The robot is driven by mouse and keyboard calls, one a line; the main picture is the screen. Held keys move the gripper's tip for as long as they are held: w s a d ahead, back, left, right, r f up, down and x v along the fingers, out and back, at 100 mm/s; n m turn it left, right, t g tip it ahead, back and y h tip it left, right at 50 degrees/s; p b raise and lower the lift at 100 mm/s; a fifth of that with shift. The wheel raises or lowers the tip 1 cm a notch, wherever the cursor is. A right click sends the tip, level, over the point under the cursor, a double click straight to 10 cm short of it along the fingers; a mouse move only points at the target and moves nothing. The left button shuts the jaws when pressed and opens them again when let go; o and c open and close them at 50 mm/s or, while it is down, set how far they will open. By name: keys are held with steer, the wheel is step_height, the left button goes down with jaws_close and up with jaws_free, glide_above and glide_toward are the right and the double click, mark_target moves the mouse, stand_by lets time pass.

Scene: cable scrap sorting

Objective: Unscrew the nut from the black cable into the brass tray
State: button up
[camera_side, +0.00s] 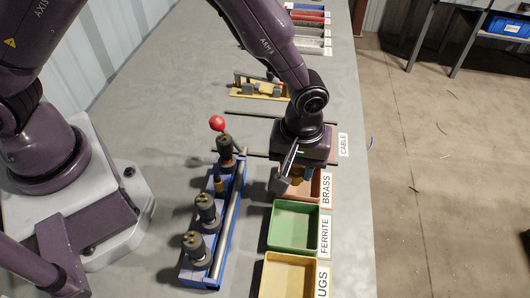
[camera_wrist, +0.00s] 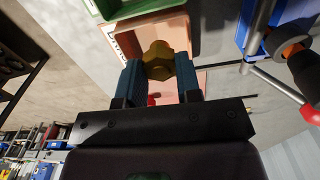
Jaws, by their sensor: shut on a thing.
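My gripper (camera_wrist: 160,72) is shut on the brass nut (camera_wrist: 159,58), which sits between its two blue-grey finger pads in the wrist view. In the side view my gripper (camera_side: 293,180) is over the salmon-coloured brass tray (camera_side: 316,188), and the nut is mostly hidden there. The tray also shows behind the nut in the wrist view (camera_wrist: 128,34). A dark cable (camera_side: 258,154) runs from the blue clamp fixture (camera_side: 229,225) toward the space behind my gripper. I see no cable in the nut.
The green ferrite tray (camera_side: 293,228) and yellow lugs tray (camera_side: 290,275) stand nearer the camera. The fixture has upright black posts and a red-knobbed lever (camera_side: 217,122). Another dark rod (camera_side: 278,117) and a yellow holder (camera_side: 262,88) lie farther back. The table's right strip is clear.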

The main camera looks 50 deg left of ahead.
mark_target(297, 194)
steer(key=shift+w+d+f, duration=0.2)
steer(key=shift+w+f, duration=0.2)
steer(key=shift+f, duration=1.95)
steer(key=shift+f, duration=0.4)
steer(key=shift+f, duration=0.2)
steer(key=o, duration=1.1)
steer(key=shift+r, duration=3.5)
